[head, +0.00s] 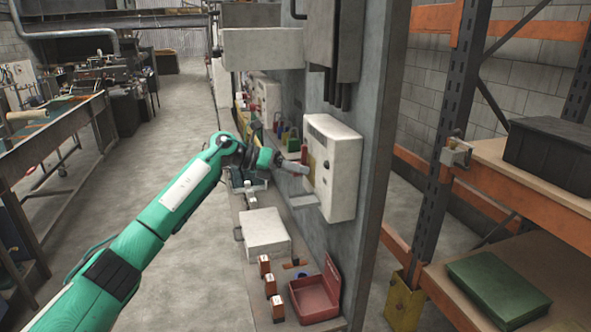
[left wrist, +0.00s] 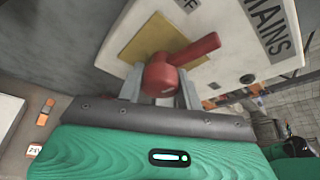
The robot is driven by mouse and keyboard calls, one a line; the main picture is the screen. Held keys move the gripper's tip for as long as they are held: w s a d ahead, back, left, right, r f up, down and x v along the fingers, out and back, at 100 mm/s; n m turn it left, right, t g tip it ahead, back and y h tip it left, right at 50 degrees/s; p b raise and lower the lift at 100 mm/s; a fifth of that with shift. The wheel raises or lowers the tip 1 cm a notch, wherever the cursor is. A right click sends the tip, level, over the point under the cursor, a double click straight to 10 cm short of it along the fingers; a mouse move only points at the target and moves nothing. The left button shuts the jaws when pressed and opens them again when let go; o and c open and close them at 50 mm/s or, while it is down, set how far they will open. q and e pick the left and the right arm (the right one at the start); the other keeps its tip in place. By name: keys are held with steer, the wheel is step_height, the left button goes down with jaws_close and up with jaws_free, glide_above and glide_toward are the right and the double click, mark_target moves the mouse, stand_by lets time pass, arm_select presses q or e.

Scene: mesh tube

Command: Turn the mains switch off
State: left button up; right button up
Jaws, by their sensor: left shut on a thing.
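The mains switch is a white box (head: 338,170) on the side of a grey pillar. In the left wrist view its face (left wrist: 247,48) carries the word MAINS and a partly cut-off second label. A red handle (left wrist: 192,50) with a round hub stands out from a yellow plate (left wrist: 153,37); it slants up to the right in that view. The handle also shows in the head view (head: 304,154). My left gripper (head: 299,168) is at the box front. Its two fingers (left wrist: 160,84) are shut on the red handle at its hub. My right gripper is out of view.
Below the box, a bench holds a white case (head: 264,231), an open red box (head: 317,294) and small orange-and-white items (head: 276,307). Orange shelving with a green box (head: 498,288) and a dark case (head: 549,146) stands at right. The aisle floor (head: 185,110) is clear.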

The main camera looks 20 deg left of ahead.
arm_select(q)
steer(key=shift+n, duration=0.5)
steer(key=shift+g+h, duration=0.3)
steer(key=o, duration=1)
steer(key=shift+b+v, duration=2.05)
steer(key=shift+v, duration=4.85)
steer(key=shift+a, duration=0.1)
